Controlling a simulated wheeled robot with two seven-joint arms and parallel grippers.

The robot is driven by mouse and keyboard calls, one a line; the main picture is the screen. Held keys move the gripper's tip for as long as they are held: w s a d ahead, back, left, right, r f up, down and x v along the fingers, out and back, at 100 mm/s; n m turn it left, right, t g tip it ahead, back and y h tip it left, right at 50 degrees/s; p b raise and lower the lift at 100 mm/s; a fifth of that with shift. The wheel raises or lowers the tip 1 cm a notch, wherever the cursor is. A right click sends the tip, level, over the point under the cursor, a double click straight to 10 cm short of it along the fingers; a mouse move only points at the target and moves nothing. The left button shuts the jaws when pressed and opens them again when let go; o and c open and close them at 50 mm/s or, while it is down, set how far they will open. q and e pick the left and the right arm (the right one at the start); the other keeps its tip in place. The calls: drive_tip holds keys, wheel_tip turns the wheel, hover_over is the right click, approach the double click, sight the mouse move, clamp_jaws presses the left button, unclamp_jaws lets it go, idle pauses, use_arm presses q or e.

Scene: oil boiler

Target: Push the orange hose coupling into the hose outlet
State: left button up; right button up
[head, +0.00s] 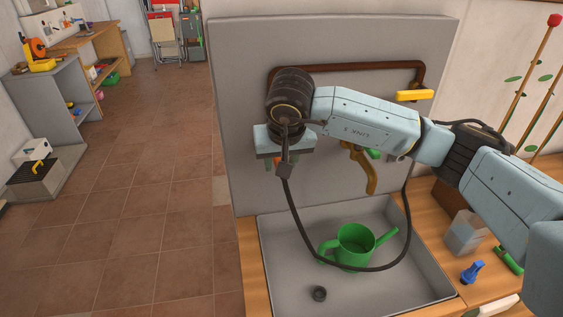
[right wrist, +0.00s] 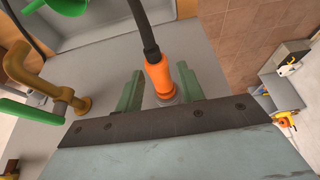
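The orange hose coupling (right wrist: 158,76) is on the end of a dark hose (right wrist: 148,35) in the right wrist view. It lies between the two green fingers of my right gripper (right wrist: 160,90), with visible gaps on both sides, so the gripper is open around it. A grey metal piece (right wrist: 168,98), perhaps the hose outlet, shows at the coupling's end; whether they are joined is unclear. In the head view my right gripper (head: 282,160) is in front of the grey panel, and the coupling is mostly hidden there. My left gripper is not in view.
Below is a grey sink (head: 285,245) with a green watering can (head: 354,246). A brass tap (head: 362,170) with a green handle is right of the gripper. A yellow-handled pipe valve (head: 414,95) is above right.

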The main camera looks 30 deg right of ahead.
drive_tip(key=shift+o, duration=0.8)
use_arm(q)
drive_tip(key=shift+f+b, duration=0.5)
drive_tip(key=shift+b, duration=0.05)
use_arm(e)
drive_tip(key=v, duration=1.3)
drive_tip(key=shift+r, duration=0.15)
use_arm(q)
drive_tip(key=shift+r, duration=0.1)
use_arm(e)
drive_tip(key=shift+r, duration=0.1)
use_arm(q)
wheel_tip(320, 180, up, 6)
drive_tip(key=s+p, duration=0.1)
drive_tip(key=p, duration=0.5)
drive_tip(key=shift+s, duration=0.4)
use_arm(e)
drive_tip(key=d+v, duration=0.1)
drive_tip(key=v, duration=0.8)
drive_tip(key=shift+s+a+r, duration=0.25)
drive_tip(key=shift+a+r, duration=0.15)
drive_tip(key=shift+a, duration=0.1)
